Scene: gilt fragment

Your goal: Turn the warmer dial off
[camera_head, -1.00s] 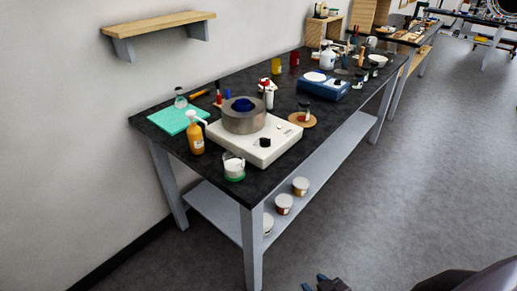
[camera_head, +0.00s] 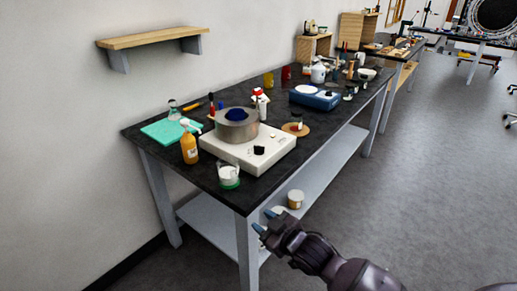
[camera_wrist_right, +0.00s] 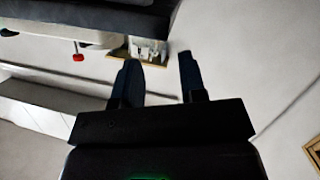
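The warmer (camera_head: 240,152) is a white box with a grey metal pot (camera_head: 237,126) on it, near the front end of the black table. Its black dial (camera_head: 259,150) is on the warmer's right side; its setting is too small to read. My right gripper (camera_head: 262,222) is open and empty, low at the table's front edge, below and apart from the dial. In the right wrist view its two fingers (camera_wrist_right: 161,75) stand apart with nothing between them. My left gripper is not in view.
An orange bottle (camera_head: 189,147), a white-filled beaker (camera_head: 229,175) and a teal mat (camera_head: 170,131) lie around the warmer. A blue device (camera_head: 315,98) stands farther back on the black table (camera_head: 215,190). Jars sit on the lower shelf. The floor at right is clear.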

